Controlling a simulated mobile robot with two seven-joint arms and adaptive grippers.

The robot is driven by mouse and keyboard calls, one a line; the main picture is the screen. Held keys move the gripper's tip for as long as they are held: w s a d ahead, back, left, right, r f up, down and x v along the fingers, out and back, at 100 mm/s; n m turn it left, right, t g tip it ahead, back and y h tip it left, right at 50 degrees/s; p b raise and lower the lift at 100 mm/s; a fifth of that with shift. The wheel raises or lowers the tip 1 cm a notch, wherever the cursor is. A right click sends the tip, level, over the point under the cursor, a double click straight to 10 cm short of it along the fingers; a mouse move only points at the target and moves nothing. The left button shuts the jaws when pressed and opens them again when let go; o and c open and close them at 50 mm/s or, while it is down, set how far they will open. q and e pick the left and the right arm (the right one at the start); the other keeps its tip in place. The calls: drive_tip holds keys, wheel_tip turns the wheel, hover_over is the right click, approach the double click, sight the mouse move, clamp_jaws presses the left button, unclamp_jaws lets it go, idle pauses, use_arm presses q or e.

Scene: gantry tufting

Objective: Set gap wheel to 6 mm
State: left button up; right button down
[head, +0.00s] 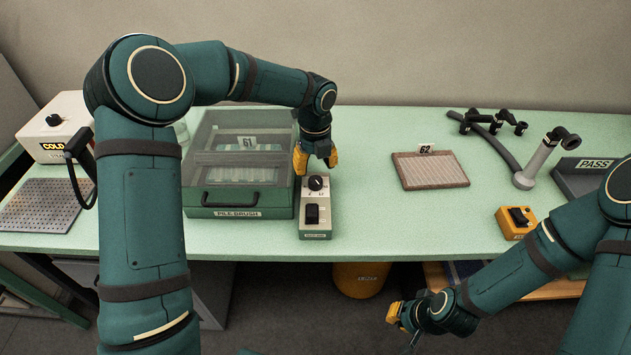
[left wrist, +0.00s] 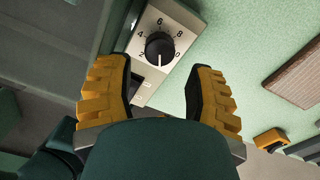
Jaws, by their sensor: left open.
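The gap wheel is a black round knob (head: 316,183) on a light grey control box (head: 316,232) at the table's middle front. In the left wrist view the wheel (left wrist: 159,48) has a printed scale of 0, 2, 4, 6 and 8 around it. My left gripper (head: 316,160) is open, with yellow fingers just above and behind the wheel. In the wrist view its fingers (left wrist: 160,95) are spread wide with nothing between them. My right gripper (head: 398,316) hangs low in front of the table, away from the box.
A black rocker switch (head: 312,213) sits on the box's front part. The green PILE BRUSH case (head: 238,212) stands close at its left. A brown sample pad (head: 430,170), an orange switch box (head: 515,222) and a PASS tray (head: 595,183) are to the right. Table between box and pad is clear.

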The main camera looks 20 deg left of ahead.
sight(315, 179)
use_arm(q)
wheel_tip(315, 179, down, 6)
drive_tip(key=shift+r+b, duration=0.1)
drive_tip(key=shift+b, duration=0.25)
drive_tip(key=c, duration=0.9)
drive_tip(key=shift+n, duration=0.4)
clamp_jaws()
